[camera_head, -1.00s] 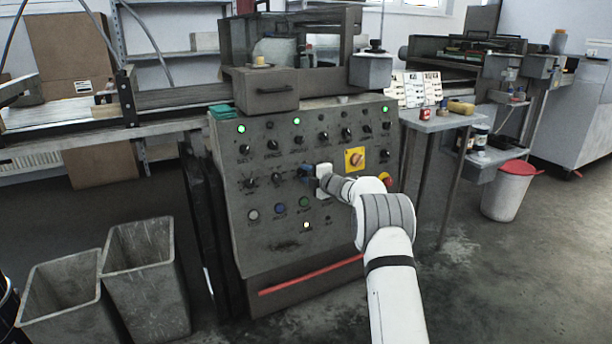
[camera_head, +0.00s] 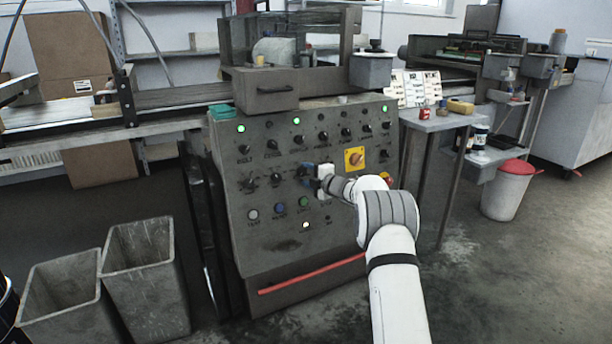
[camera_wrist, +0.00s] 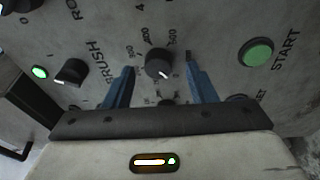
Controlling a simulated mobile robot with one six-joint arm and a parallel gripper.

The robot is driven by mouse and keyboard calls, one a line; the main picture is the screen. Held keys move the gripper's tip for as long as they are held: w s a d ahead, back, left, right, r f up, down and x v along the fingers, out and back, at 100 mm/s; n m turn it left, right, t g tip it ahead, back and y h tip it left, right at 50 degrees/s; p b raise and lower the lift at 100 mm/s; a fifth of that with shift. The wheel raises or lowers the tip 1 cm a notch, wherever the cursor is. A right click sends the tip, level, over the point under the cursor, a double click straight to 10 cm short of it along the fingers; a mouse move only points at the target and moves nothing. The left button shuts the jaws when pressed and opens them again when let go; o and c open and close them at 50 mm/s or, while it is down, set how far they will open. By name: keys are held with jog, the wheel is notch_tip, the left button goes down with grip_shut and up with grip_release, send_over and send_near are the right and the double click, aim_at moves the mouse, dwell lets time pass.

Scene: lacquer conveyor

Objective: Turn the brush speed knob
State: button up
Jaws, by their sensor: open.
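In the wrist view, a round black knob (camera_wrist: 157,64) with a white pointer mark sits on the grey panel, with a numbered scale including 400 and 500 around it. My gripper (camera_wrist: 160,76) is open, its two blue fingers on either side of this knob with a gap visible on both sides. The word BRUSH is printed between it and a smaller black knob (camera_wrist: 72,72) to its left. The label on its other side is mostly hidden by the right finger. In the head view, my gripper (camera_head: 309,172) is at the middle of the control panel (camera_head: 238,206) and hides the knob there.
A green START button (camera_wrist: 255,52) lies right of the fingers. A yellow-plated rotary switch (camera_head: 355,158) and a red button (camera_head: 385,178) are right of my gripper. Several other knobs and lit lamps surround it. Two grey bins (camera_head: 142,262) stand at the left.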

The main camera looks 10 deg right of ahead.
jog(key=p+v, duration=0.1)
jog(key=v, duration=0.5)
jog(key=shift+s+d, duration=0.2)
jog(key=shift+s, duration=0.2)
jog(key=s+d+r+m+g+h+p, duration=0.1)
jog(key=s+r+m+h+p, duration=0.3)
jog(key=s+r+m+p, duration=0.55)
jog(key=s+d+r+m+g+h+p, duration=0.1)
jog(key=s+r+m+h+p, duration=0.35)
jog(key=r, duration=1.05)
jog(key=s+a+r+m+g+p, duration=0.2)
jog(key=s+p, duration=0.4)
jog(key=s, duration=0.7)
jog(key=s+a+r+m+g+p, duration=0.2)
jog(key=s+r+m+g+p, duration=0.2)
jog(key=s, duration=1)
jog(key=s+a+r+m+g+p, duration=0.2)
jog(key=s+p, duration=0.6)
jog(key=s, duration=0.6)
jog(key=shift+s+a+r+m+g+p, duration=0.2)
jog(key=shift+a+r+m+g+p, duration=0.25)
jog(key=shift+r+g, duration=0.4)
